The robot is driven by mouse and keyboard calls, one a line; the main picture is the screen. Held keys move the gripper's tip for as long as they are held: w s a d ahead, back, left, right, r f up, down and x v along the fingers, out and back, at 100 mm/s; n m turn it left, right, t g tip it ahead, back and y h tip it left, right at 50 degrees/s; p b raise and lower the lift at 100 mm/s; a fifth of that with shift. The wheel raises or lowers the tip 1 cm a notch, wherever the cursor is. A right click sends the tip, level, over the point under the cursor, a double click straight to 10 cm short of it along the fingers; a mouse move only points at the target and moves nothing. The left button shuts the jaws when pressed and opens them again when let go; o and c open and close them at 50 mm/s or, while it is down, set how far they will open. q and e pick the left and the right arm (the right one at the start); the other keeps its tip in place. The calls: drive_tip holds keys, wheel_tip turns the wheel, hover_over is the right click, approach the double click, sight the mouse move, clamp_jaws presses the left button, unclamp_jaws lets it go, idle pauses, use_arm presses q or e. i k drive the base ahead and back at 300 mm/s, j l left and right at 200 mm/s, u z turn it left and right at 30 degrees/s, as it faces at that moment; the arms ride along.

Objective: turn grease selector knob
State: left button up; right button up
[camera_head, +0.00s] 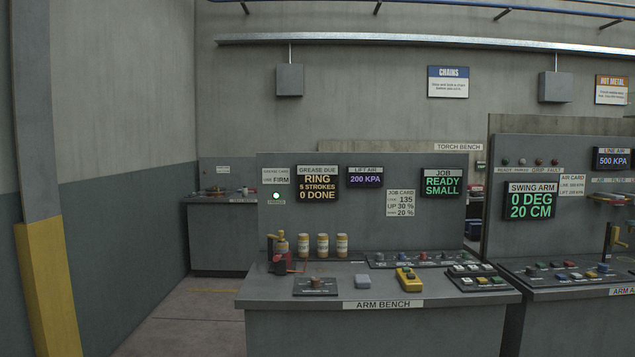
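A brown round knob (316,281) stands on a dark plate (315,290) at the front left of the arm bench (380,304). The plate's label is too small to read, so I cannot tell for certain that this is the grease selector, nor which way the knob points. Above it, the grease display (317,184) reads GREASE DUE, RING, 5 STROKES, 0 DONE. A yellow and red grease device (281,252) stands behind the plate at the left. Neither of my grippers is in view.
Several yellow-labelled canisters (323,246) stand behind the plate. A grey block (363,282), a yellow pendant (408,280) and button panels (476,277) lie to the right. A swing arm bench (570,280) adjoins on the right. Floor (185,325) is clear at the left.

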sight(315, 282)
drive_tip(key=i+j+u, duration=0.15)
drive_tip(key=i, duration=0.4)
drive_tip(key=i+j+u, duration=0.1)
drive_tip(key=i, duration=0.45)
